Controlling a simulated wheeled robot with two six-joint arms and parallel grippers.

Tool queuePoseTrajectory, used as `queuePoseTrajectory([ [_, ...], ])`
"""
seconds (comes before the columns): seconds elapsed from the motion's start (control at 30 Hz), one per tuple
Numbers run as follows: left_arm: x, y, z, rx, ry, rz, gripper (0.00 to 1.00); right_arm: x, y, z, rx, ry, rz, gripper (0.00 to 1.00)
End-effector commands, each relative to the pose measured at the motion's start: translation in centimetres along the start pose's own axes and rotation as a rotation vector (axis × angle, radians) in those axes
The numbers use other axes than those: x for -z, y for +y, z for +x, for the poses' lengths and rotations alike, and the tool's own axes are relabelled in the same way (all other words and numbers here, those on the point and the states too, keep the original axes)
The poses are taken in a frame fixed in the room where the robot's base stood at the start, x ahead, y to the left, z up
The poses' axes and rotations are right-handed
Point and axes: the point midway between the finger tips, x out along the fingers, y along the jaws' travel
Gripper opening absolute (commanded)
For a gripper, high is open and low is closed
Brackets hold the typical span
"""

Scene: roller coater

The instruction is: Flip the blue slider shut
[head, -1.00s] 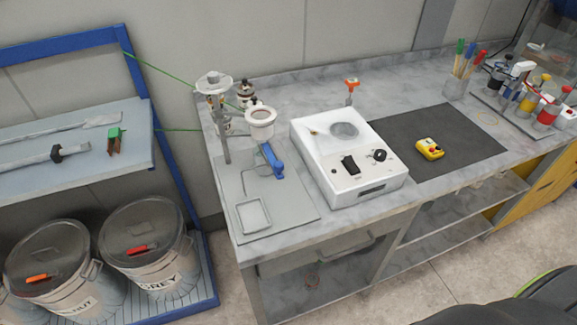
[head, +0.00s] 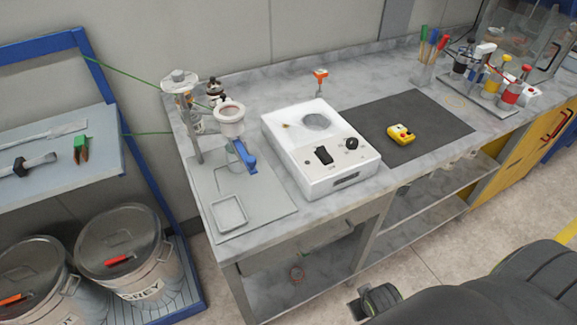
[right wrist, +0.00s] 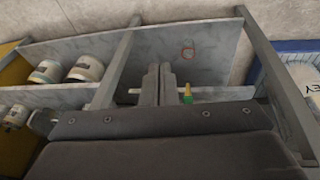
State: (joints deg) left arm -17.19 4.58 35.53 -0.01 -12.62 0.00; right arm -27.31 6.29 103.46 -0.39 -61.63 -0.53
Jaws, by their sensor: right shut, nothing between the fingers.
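The blue slider (head: 246,157) is a lever-like blue piece below the white funnel cup (head: 229,121) of a small stand on the bench. It slants down to the right, and I cannot tell its exact setting. The stand rises from a grey base plate (head: 270,199). My right gripper (right wrist: 158,72) shows in the right wrist view, its two grey fingers together and empty. Behind it is the bench's lower shelf, and the slider is not in that view. My left gripper is not in view.
A white box device (head: 290,155) stands right of the slider. A dark mat (head: 440,130) with a yellow control box (head: 401,135) lies beyond it. A square tray (head: 229,213) lies in front of the stand. A blue-framed rack (head: 100,105) and lidded bins (head: 118,240) are at left.

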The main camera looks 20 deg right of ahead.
Motion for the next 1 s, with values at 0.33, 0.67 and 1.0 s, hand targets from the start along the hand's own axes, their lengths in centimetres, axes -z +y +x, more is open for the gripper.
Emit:
queuePoseTrajectory([
  [0.33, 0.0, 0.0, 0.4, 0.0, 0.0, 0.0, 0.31, 7.3, 4.1, -10.8, -0.154, 0.226, -0.184, 0.0],
  [0.67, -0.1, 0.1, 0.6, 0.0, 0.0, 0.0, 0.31, 20.6, 9.5, -21.6, -0.704, 0.722, -0.849, 0.0],
  [1.0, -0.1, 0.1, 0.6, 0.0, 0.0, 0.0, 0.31, 27.3, 7.2, -28.5, -1.221, 1.008, -1.481, 0.0],
])
